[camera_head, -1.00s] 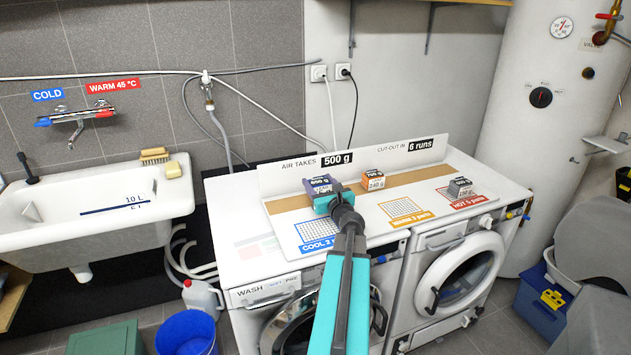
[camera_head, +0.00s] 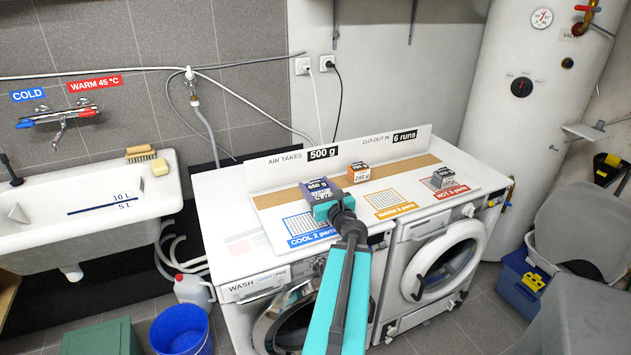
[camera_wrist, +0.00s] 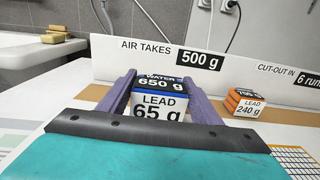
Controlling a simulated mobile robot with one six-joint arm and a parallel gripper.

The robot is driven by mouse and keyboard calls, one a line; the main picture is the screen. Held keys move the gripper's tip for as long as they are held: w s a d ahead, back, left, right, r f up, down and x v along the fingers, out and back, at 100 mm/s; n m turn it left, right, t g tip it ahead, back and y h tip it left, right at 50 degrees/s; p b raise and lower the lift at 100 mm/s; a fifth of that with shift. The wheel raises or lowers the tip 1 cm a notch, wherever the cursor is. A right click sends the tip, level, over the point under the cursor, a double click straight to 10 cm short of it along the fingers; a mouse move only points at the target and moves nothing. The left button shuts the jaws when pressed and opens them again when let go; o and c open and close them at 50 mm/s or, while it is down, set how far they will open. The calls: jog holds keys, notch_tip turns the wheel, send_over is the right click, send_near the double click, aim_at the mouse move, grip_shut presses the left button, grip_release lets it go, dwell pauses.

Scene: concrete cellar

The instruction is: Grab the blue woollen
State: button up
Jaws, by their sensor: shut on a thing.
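The blue folded bundle (camera_head: 318,186) is a small blue-topped block marked 650 g at the left of the machine top, above the COOL card. In the wrist view its blue top (camera_wrist: 160,84) and white front reading "LEAD 65 g" show between my purple fingers. My gripper (camera_head: 321,197) is shut on it, one finger at each side. The bundle's underside is hidden, so I cannot tell whether it touches the top. An orange block (camera_head: 359,172) marked 240 g and a grey block (camera_head: 443,177) stand to its right.
An upright white board (camera_head: 350,150) runs behind the blocks. COOL (camera_head: 305,224), warm (camera_head: 390,205) and HOT (camera_head: 450,190) cards lie on the machine top. A sink (camera_head: 90,195) stands left, a boiler (camera_head: 525,90) right. A blue bucket (camera_head: 180,330) is on the floor.

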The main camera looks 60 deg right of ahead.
aim_at(320, 190)
jog(key=shift+s+a+r+p, duration=0.25)
jog(key=shift+s+r+p, duration=0.15)
jog(key=shift+p, duration=2.6)
jog(key=s+p, duration=0.1)
jog(key=p, duration=0.4)
jog(key=shift+a, duration=0.35)
jog(key=shift+s+a+f, duration=0.2)
jog(key=shift+s, duration=0.05)
jog(key=shift+b+v, duration=0.3)
jog(key=shift+v, duration=0.75)
jog(key=shift+s+r, duration=0.1)
jog(key=shift+r, duration=0.05)
